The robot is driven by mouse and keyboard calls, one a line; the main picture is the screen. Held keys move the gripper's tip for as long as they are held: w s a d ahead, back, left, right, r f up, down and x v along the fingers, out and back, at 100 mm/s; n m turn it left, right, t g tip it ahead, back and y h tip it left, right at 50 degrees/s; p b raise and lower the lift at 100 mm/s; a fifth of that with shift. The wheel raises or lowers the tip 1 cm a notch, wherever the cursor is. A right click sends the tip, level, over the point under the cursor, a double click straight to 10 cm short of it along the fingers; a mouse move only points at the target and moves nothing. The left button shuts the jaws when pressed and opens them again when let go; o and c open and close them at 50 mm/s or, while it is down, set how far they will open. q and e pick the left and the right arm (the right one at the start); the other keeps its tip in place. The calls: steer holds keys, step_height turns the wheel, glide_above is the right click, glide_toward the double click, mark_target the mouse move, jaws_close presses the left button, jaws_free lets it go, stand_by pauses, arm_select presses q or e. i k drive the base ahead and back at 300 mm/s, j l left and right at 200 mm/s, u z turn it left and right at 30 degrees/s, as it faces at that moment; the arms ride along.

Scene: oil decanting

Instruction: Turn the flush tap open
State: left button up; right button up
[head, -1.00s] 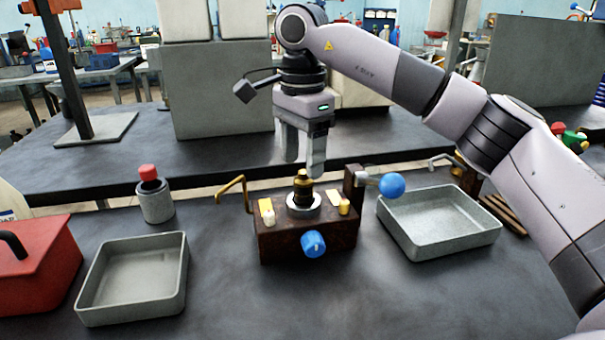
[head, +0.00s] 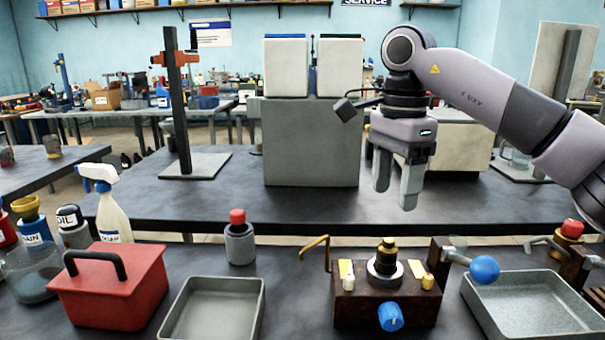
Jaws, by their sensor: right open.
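A dark brown valve block (head: 350,308) stands on the near bench. It has a blue knob (head: 391,317) on its front, a brass fitting (head: 386,258) on top and a bent brass tube (head: 315,245) at its left. A lever with a blue ball (head: 485,270) sticks out at its right. No label shows which of these is the flush tap. My right gripper (head: 395,197) is open and empty, pointing down, above the brass fitting in the picture and apart from it. My left gripper is out of view.
Grey trays stand left (head: 212,312) and right (head: 530,312) of the block. A red box (head: 115,290), a spray bottle (head: 112,212) and a red-capped grey canister (head: 239,242) stand further left. Another fixture with a red knob (head: 572,228) is at the right edge.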

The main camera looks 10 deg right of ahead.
mark_target(391, 316)
steer(key=k, duration=1.5)
